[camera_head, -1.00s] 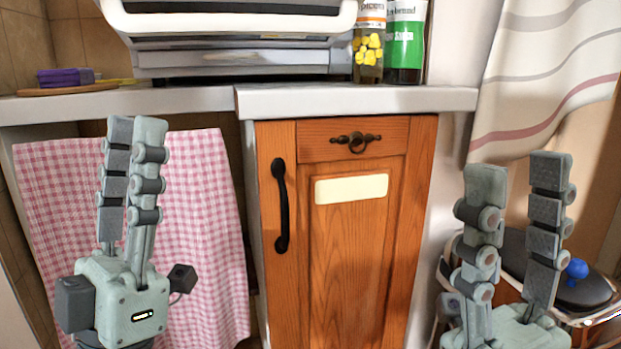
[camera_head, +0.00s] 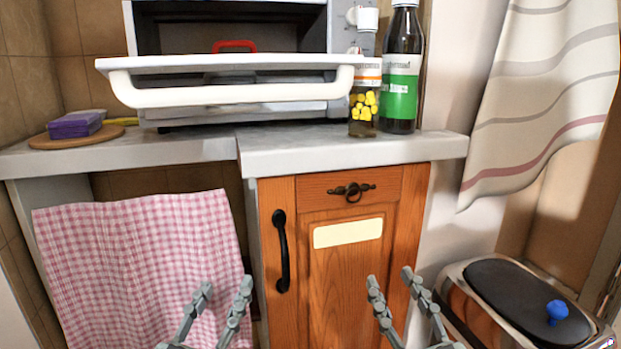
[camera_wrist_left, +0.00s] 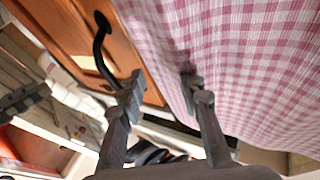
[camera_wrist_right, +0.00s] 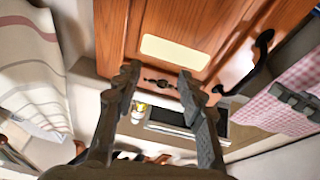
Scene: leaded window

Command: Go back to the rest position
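My left gripper (camera_head: 222,298) is low in the head view, in front of the pink checked cloth and left of the wooden cabinet door (camera_head: 345,270). Its fingers are apart with nothing between them; they also show in the left wrist view (camera_wrist_left: 160,95). My right gripper (camera_head: 392,285) is low in front of the cabinet door. Its fingers are apart and empty, as the right wrist view shows (camera_wrist_right: 160,85). Both grippers point upward, and both palms are below the edge of the head view.
A toaster oven with its door lowered (camera_head: 232,95) stands on the counter (camera_head: 300,155). A pink checked cloth (camera_head: 140,250) hangs left. A dark-lidded bin (camera_head: 520,300) stands at lower right.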

